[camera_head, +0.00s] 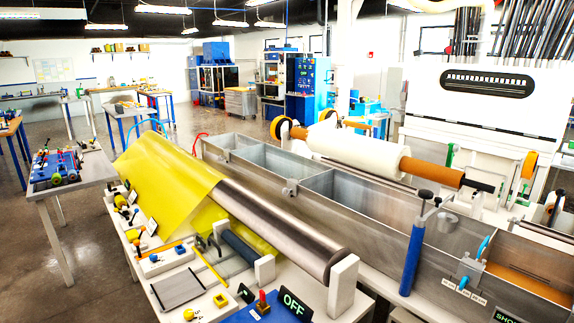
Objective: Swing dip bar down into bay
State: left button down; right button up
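A long grey metal trough (265,185) runs from the middle back to the front right and is split into several bays. The bays at its far end and middle look empty; the front-right bay holds amber resin (520,285). An upright blue handle (411,260) with a dark knobbed rod above it stands against the trough's near wall. I cannot tell for sure whether this is the dip bar. A small metal bracket (467,270) with light-blue levers sits on the near wall by the resin bay. Neither of my grippers is in view.
A steel roller (285,230) with yellow sheet (170,185) is at the near side, over a bench with tools. An OFF sign (294,305) stands at the front. Open floor is at left.

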aim_at(561, 193)
jog(key=z, duration=1.45)
